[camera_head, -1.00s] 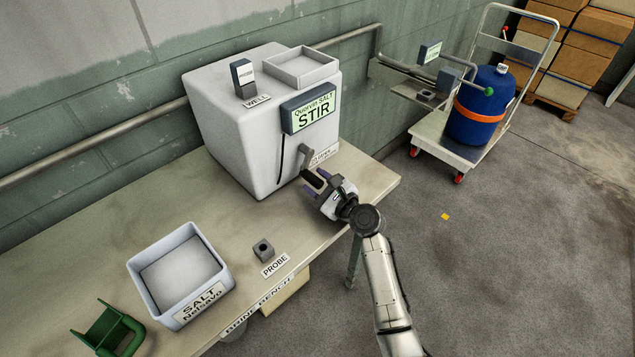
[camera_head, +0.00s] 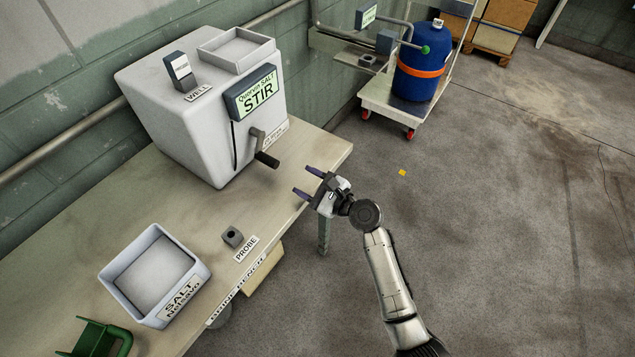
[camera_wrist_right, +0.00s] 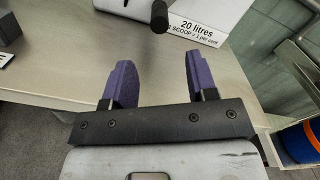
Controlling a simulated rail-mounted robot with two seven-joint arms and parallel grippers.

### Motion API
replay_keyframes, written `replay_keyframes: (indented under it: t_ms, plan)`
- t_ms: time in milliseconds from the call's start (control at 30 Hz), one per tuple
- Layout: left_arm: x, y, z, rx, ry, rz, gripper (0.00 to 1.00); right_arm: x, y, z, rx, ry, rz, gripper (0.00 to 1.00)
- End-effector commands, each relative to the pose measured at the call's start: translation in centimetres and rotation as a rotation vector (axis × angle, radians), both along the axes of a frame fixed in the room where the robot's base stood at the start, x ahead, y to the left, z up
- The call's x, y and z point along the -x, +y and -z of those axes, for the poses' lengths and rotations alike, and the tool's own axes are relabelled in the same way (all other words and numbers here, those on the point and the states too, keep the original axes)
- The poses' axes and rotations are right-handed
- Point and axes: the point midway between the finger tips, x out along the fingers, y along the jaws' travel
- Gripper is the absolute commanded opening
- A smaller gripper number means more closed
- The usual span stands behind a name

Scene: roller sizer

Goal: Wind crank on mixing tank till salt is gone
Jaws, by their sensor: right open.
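The mixing tank (camera_head: 185,110) is a pale box on the bench, with a display (camera_head: 252,92) reading "Quorvin SALT STIR". Its crank (camera_head: 266,158) has a dark handle on the front side; the handle tip also shows in the right wrist view (camera_wrist_right: 159,16). My right gripper (camera_head: 304,182) is open and empty, to the right of the crank and apart from it, near the bench edge. Its purple fingers (camera_wrist_right: 158,80) point toward the crank handle, with a gap between. The inside of the tank is hidden, so I cannot see any salt in it. My left gripper is out of view.
The bench (camera_head: 130,219) holds a salt bin (camera_head: 198,283), a small probe block (camera_head: 233,237) and a green scoop-like item (camera_head: 95,340). A trolley (camera_head: 385,108) with a blue drum (camera_head: 415,78) stands at the back right. The floor right of the bench is mostly clear.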

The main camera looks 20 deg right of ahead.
Motion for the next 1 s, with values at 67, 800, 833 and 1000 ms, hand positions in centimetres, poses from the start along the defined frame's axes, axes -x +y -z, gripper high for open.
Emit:
replay_keyframes:
  t_ms: [67,800,833,1000]
  plan:
    - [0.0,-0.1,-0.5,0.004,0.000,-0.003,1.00,0.9,-0.7,-0.1,0.002,0.001,0.001,0.53]
    - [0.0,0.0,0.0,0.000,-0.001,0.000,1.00,2.0,-1.9,-0.2,0.001,-0.019,-0.001,0.53]
    - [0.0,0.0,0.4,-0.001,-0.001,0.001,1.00,1.7,-1.9,-0.3,0.002,-0.029,0.000,0.53]
    - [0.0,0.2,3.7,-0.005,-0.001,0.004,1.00,-0.3,-2.0,-2.0,0.037,-0.121,-0.015,0.53]
